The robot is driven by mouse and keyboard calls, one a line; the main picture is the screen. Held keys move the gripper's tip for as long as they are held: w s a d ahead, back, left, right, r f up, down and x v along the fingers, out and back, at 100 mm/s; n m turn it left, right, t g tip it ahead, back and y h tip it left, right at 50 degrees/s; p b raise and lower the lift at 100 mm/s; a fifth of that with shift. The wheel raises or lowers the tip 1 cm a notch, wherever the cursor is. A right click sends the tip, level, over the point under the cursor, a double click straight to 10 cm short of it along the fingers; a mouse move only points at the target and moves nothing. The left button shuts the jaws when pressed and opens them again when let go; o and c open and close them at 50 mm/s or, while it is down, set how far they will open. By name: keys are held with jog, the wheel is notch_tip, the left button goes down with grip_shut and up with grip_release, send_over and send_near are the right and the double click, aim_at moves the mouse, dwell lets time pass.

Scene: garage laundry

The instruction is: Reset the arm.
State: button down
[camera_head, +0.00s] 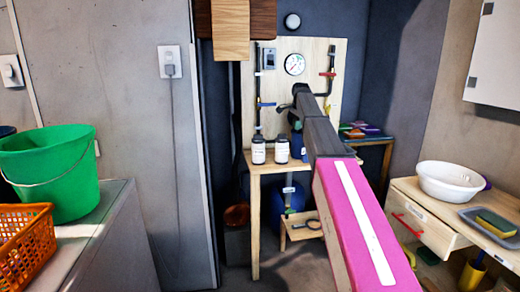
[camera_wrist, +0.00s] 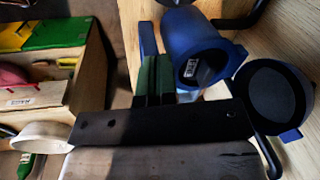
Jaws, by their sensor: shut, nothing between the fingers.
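My arm reaches from the lower right of the head view toward a wooden board with pipes on the back wall. My gripper at its far end is mostly hidden behind the arm links there. In the wrist view my gripper (camera_wrist: 155,75) shows as narrow dark green fingers above a dark bar, close together with nothing seen between them. A blue container (camera_wrist: 203,50) is right beside the fingers; I cannot tell whether they touch. A dark round part (camera_wrist: 270,103) is further right.
Two white jars (camera_head: 270,150) stand on a small wooden table (camera_head: 255,182) near the arm's end. The pipe board (camera_head: 322,62) is behind. A white basin (camera_head: 450,182) is on the right bench. A green bucket (camera_head: 50,170) and orange basket (camera_head: 25,245) are left.

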jog(key=s+f+n+g, duration=0.1)
jog(key=s+f+n, duration=0.3)
jog(key=s+f, duration=1.1)
jog(key=s+f+n, duration=0.5)
jog(key=s+f, duration=0.7)
jog(key=f, duration=0.6)
jog(key=s+f+n, duration=0.2)
jog(key=s+f, duration=0.2)
jog(key=s, duration=0.3)
jog(key=s+f+n, duration=0.2)
jog(key=s+f, duration=0.2)
jog(key=s, duration=0.4)
jog(key=shift+s+d+f+g, duration=0.25)
jog(key=shift+d+f+g, duration=0.05)
jog(key=shift+d+g, duration=0.1)
